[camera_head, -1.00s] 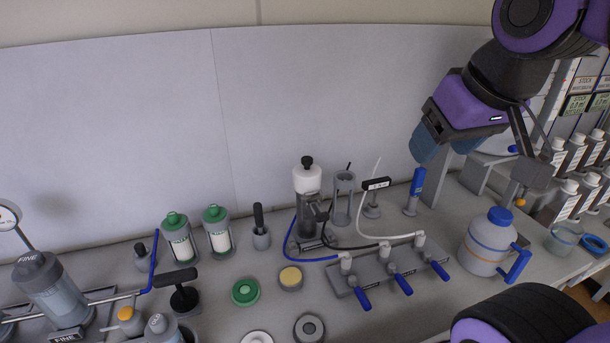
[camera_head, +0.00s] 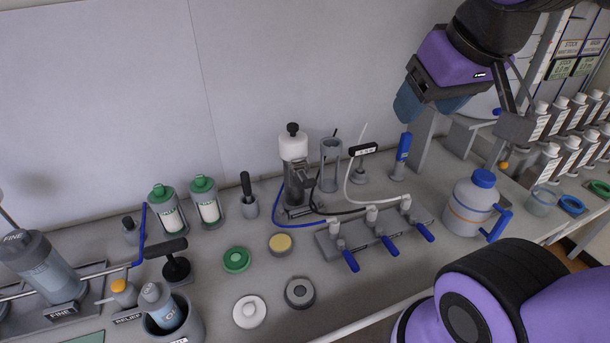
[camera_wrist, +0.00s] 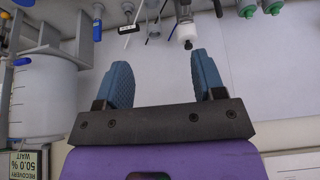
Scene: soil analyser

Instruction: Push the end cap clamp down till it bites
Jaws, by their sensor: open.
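A clear upright cylinder with a white cap (camera_head: 293,147) and black knob stands at the middle back of the bench. A small dark grey fitting (camera_head: 300,178) sits at its side, perhaps the end cap clamp; I cannot tell whether it is closed. The white cap (camera_wrist: 187,32) and knob also show in the wrist view, beyond the right finger. My gripper (camera_head: 408,105) is high at the right, apart from the cylinder. In the wrist view, my gripper (camera_wrist: 160,62) has its two blue fingers wide apart with nothing between them.
A valve block (camera_head: 375,232) with blue levers stands in front of the cylinder, with blue, black and white tubes around. A jug (camera_head: 470,205) is at the right. Green-capped cartridges (camera_head: 205,200) stand left. Loose discs (camera_head: 250,311) lie in front.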

